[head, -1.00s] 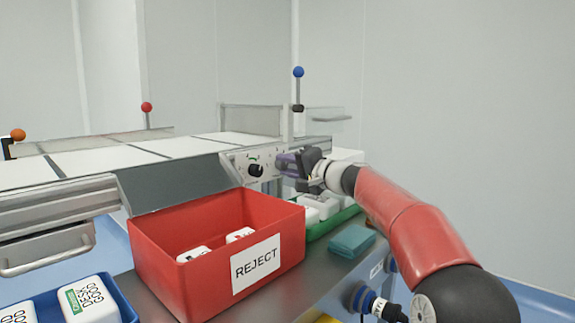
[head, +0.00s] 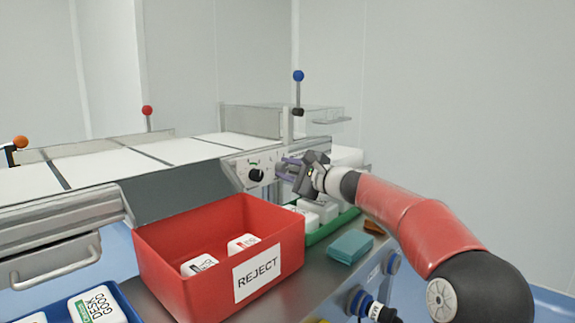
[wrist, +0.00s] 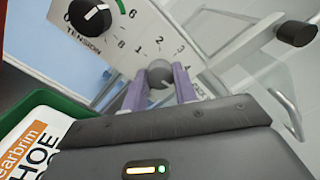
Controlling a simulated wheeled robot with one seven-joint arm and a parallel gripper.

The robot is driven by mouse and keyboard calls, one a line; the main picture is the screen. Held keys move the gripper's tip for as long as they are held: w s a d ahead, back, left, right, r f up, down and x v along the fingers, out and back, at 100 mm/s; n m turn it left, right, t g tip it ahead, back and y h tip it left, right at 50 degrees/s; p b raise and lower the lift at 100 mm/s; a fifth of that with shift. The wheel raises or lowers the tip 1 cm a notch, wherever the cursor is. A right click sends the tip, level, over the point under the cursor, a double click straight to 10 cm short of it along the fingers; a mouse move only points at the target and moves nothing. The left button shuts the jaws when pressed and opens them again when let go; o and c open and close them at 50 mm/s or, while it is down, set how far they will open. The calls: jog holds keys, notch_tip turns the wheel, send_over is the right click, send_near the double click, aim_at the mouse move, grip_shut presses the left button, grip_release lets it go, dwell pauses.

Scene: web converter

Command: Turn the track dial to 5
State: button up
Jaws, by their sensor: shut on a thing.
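The track dial (wrist: 160,73) is a round grey knob on the pale control panel, with numbers around it in the wrist view. My gripper (wrist: 160,88) has its two purple fingers on either side of this knob and is shut on it. The label by it is partly hidden by a finger, and I cannot tell which number it points at. In the head view my gripper (head: 287,171) is at the right end of the panel (head: 240,166) and hides the knob. The black tension dial (wrist: 90,15) is beside it, also visible in the head view (head: 256,175).
A red REJECT bin (head: 205,287) stands in front of the panel. A green tray (head: 325,229) with white packs is below my gripper. A teal block (head: 350,246) lies on the steel shelf. A clear guard and a blue-knobbed post (head: 298,76) rise behind.

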jog(key=shift+m+p, duration=0.5)
jog(key=shift+m, duration=0.6)
jog(key=shift+f, duration=0.1)
jog(key=o, duration=1)
jog(key=b+v, duration=0.1)
jog(key=v, duration=0.6)
jog(key=shift+s+d, duration=0.25)
jog(key=shift+d, duration=0.1)
